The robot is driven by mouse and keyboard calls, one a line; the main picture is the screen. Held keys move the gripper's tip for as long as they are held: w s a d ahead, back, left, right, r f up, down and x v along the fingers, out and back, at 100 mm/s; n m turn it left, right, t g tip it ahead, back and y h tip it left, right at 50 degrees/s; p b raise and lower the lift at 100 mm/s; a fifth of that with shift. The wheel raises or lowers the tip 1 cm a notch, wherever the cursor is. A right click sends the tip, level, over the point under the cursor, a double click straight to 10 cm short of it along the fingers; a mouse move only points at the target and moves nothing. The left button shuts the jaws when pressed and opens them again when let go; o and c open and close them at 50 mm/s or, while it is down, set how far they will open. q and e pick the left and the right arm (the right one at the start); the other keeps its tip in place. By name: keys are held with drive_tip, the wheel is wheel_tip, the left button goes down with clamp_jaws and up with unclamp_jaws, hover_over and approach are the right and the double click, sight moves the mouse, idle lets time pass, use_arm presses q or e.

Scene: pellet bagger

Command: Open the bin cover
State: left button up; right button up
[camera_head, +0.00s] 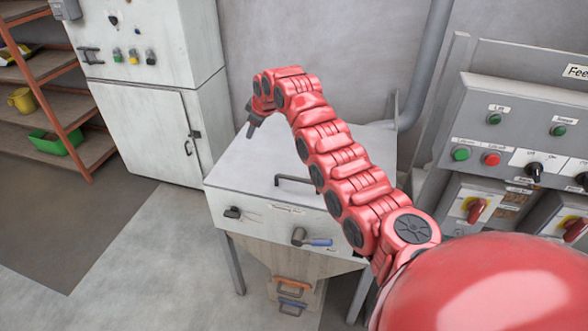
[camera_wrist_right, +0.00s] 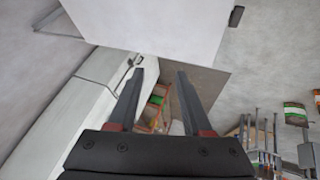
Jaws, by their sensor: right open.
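The bin (camera_head: 270,205) is a pale grey box on legs in the middle of the head view. Its flat cover (camera_head: 245,165) lies shut on top, with a dark bar handle (camera_head: 290,180) near the front edge. My red right arm reaches across and hides the right part of the cover. My right gripper (camera_head: 251,130) hangs above the cover's back left part, apart from the handle. In the right wrist view its two dark fingers (camera_wrist_right: 163,80) are spread with nothing between them. My left gripper is not in view.
A white cabinet (camera_head: 150,120) stands behind left, beside a shelf rack (camera_head: 45,70) with a green crate (camera_head: 57,142). A control panel (camera_head: 515,130) with buttons and switches is at the right. The front of the bin carries latches (camera_head: 312,240). The floor at left is clear.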

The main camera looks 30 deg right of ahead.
drive_tip(key=s+d+r+n+g+h, duration=0.1)
drive_tip(key=s+d+g, duration=0.15)
drive_tip(key=s, duration=0.35)
drive_tip(key=s+d+r+g+h, duration=0.1)
drive_tip(key=s+d+g, duration=0.15)
drive_tip(key=s, duration=0.45)
drive_tip(key=p, duration=0.5)
approach(294, 177)
drive_tip(key=x, duration=0.7)
drive_tip(key=shift+f, duration=0.2)
drive_tip(key=shift+d+f, duration=0.15)
drive_tip(key=shift+f, duration=0.2)
clamp_jaws()
